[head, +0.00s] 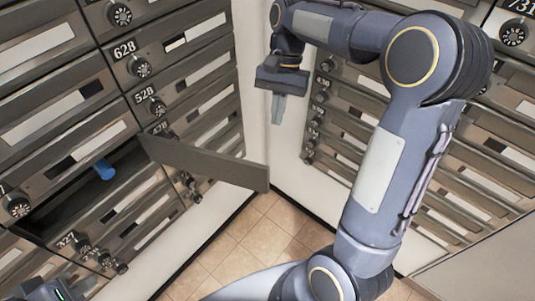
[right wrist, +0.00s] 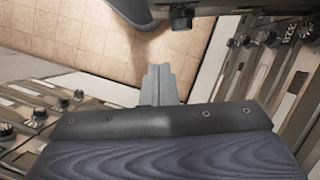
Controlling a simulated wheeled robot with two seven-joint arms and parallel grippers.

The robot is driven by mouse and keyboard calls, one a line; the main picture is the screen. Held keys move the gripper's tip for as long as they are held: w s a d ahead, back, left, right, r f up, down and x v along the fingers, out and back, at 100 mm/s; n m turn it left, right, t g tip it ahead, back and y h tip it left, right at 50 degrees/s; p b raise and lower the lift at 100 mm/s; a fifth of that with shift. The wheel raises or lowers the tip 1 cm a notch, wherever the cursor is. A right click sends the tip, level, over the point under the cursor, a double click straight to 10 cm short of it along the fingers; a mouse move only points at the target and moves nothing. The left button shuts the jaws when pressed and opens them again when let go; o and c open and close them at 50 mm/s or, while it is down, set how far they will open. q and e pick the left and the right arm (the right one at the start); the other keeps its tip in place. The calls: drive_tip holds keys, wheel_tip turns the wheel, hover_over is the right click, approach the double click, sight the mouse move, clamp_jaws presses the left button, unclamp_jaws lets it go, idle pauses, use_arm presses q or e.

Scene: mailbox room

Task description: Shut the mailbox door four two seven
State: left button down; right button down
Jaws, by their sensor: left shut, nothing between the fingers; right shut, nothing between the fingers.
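An open mailbox door (head: 210,163) juts out from the left wall of boxes, hinged at its left end near the wall. Its number is not readable. The compartment (head: 50,222) to its left is open and dark, with a small blue object (head: 104,168) at its opening. My right gripper (head: 278,108) is shut and empty, pointing down, above and to the right of the door's free end and apart from it. Its closed fingers also show in the right wrist view (right wrist: 158,84). My left gripper (head: 62,286) is partly in view at the bottom left, below the open compartment.
Closed boxes with dials fill the left wall (head: 195,75) and the right wall (head: 350,125). A pale corner strip (head: 250,60) stands between them. Tiled floor (head: 265,225) lies below. My right arm covers much of the right side.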

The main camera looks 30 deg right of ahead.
drive_tip(key=s+a+f+p, duration=0.1)
drive_tip(key=s+a+f, duration=0.4)
drive_tip(key=f, duration=0.4)
drive_tip(key=shift+a, duration=0.15)
idle(0.4)
